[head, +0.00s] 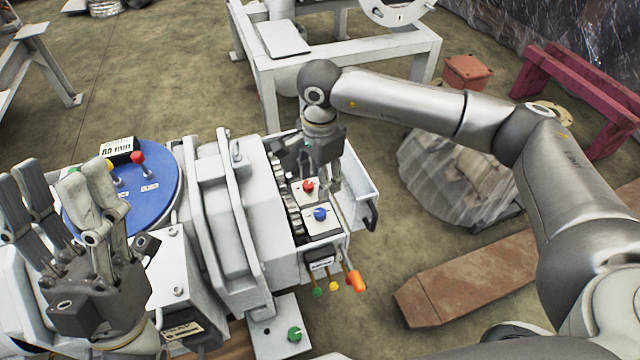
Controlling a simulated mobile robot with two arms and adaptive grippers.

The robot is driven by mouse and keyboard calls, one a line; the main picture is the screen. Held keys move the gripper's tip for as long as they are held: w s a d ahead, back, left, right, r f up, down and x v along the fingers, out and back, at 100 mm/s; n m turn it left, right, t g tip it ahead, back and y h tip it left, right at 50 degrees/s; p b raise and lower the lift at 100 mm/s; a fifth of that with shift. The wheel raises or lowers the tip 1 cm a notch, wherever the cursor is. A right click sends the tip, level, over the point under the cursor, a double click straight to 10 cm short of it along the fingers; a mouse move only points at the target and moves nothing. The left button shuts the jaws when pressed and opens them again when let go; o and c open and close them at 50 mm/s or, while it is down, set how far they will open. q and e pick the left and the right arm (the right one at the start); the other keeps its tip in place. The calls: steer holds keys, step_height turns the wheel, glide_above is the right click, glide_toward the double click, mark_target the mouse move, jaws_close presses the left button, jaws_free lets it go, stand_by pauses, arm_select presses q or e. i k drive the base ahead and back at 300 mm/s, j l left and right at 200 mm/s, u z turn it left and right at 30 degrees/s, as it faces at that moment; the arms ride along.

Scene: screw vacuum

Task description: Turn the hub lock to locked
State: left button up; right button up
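No part is readably marked as the hub lock, so I cannot tell which control it is. A white machine carries a blue round plate (155,196) with a red-knobbed lever (138,157) and a yellow knob (105,166). Its right end has a panel with a red knob (308,186) and a blue knob (320,214). My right gripper (318,178) points down over this panel, close to the red knob; its fingertips are partly hidden and contact is unclear. My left gripper (62,200) is raised at the lower left, fingers spread and empty, in front of the blue plate.
Levers with green, yellow and orange (357,281) ends stick out at the machine's front. A green knob (294,334) sits on a low plate. A rusty beam (480,275) and a wrapped bundle (455,175) lie at the right. A white frame (345,62) stands behind.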

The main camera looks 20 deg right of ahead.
mark_target(308, 185)
steer(key=k, duration=1)
